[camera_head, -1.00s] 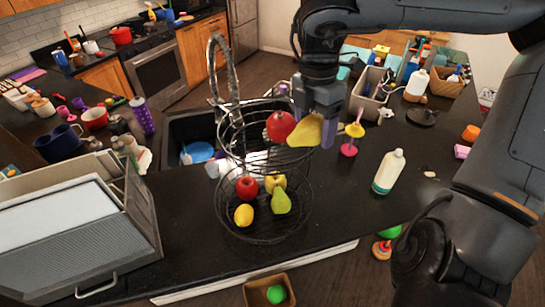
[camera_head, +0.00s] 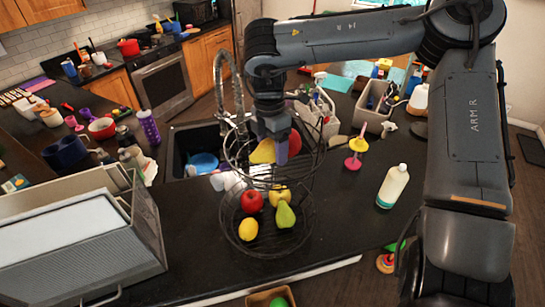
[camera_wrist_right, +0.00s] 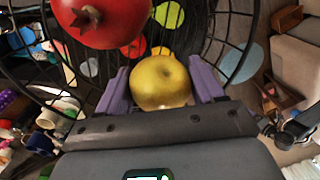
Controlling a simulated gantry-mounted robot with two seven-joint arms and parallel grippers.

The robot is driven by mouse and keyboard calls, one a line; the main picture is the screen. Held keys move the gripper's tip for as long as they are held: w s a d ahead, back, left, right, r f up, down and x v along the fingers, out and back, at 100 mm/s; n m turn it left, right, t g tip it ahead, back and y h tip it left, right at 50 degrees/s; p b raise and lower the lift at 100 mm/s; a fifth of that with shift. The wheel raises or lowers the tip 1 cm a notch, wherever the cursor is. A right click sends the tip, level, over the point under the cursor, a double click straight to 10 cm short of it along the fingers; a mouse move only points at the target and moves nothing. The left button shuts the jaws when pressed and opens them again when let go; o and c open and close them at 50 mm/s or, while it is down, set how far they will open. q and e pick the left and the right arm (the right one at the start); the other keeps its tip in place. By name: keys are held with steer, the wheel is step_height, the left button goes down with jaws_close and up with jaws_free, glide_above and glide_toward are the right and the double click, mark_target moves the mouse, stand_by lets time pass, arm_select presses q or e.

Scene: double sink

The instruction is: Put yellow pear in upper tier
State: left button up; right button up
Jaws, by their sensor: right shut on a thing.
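The yellow pear (camera_head: 262,152) is between the purple fingers of my right gripper (camera_head: 277,152), inside the ring of the upper tier (camera_head: 228,157) of the black wire basket stand. In the right wrist view the pear (camera_wrist_right: 160,84) sits between both fingers, with the basket wires around it. A red fruit (camera_head: 295,143) is in the upper tier, partly behind my gripper; it shows large at the upper left of the right wrist view (camera_wrist_right: 98,22). I cannot tell whether the pear touches the tier's bottom. My left gripper is not in view.
The lower tier (camera_head: 224,228) holds a red apple (camera_head: 251,201), a yellow apple (camera_head: 279,197), a lemon (camera_head: 248,229) and a green pear (camera_head: 285,215). A faucet (camera_head: 222,70) stands close behind the basket. A white bottle (camera_head: 392,187) stands right on the dark counter.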

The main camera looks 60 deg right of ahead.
mark_target(273, 159)
step_height(273, 159, down, 3)
steer(key=shift+f+p, duration=0.2)
steer(key=shift+p, duration=0.25)
steer(key=shift+f, duration=0.3)
steer(key=shift+f, duration=0.2)
steer(key=o, duration=1.1)
steer(key=shift+r, duration=0.15)
